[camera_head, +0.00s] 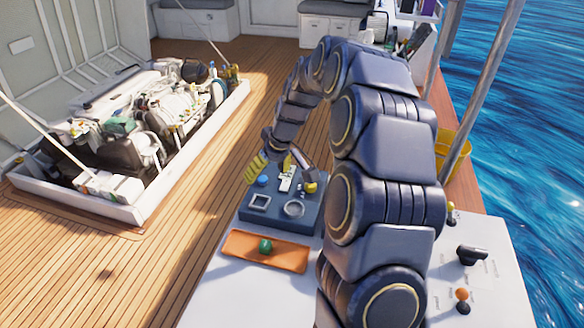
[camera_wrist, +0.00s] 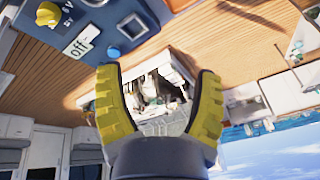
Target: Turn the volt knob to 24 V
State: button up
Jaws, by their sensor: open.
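The blue panel box (camera_head: 278,222) stands on the white table in the head view. A yellow knob (camera_head: 310,187) sits at its back right; it also shows at the top left of the wrist view (camera_wrist: 47,13), with small volt marks beside it. Its exact setting is not readable. In the head view, a yellow finger (camera_head: 256,168) hangs near the panel's back left, apart from the yellow knob.
The panel also carries a blue button (camera_head: 263,181) and a round dial (camera_head: 294,209). An orange mat (camera_head: 238,246) with a green ball (camera_head: 265,246) lies in front. A black knob (camera_head: 470,254) is at right. The open engine hatch (camera_head: 140,208) is at left; deck between is clear.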

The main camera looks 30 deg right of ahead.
jog(key=w+d+f, duration=0.1)
jog(key=d+f, duration=0.2)
jog(key=d, duration=0.2)
jog(key=w+d+f+t+h, duration=0.1)
jog(key=d+f, duration=0.3)
jog(key=d, duration=0.2)
jog(key=w+d+f+m+h, duration=0.1)
jog(key=w+d+f, duration=0.1)
jog(key=d, duration=0.3)
jog(key=shift+d+f, duration=0.2)
jog(key=shift+f, duration=0.7)
jog(key=shift+w+x, duration=0.1)
jog(key=shift+x, duration=1.8)
jog(key=shift+w+x, duration=0.15)
jog(key=shift+x, duration=1.75)
jog(key=c, duration=1.1)
